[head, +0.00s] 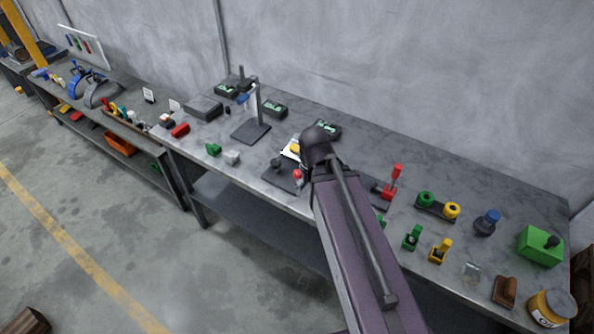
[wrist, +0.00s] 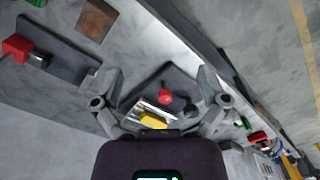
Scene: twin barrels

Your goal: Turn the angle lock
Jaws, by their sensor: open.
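A dark base plate (head: 284,181) lies near the table's front edge and carries a red ball knob (head: 297,174) and a dark round knob (head: 277,163). It looks like the angle lock, but no label shows. In the wrist view the plate (wrist: 170,78) and red knob (wrist: 165,97) lie between my open fingers. My gripper (wrist: 160,86) is empty and above the plate; I cannot tell how high. A yellow part (wrist: 152,119) on a white card lies close to my palm. In the head view my arm hides the gripper.
A dark stand (head: 251,130) with an upright post is left of the plate. A red-handled clamp (head: 391,185) and green and yellow knobs (head: 438,206) are to the right. A green box (head: 540,246) and a jar (head: 552,307) fill the right end. A wall runs behind.

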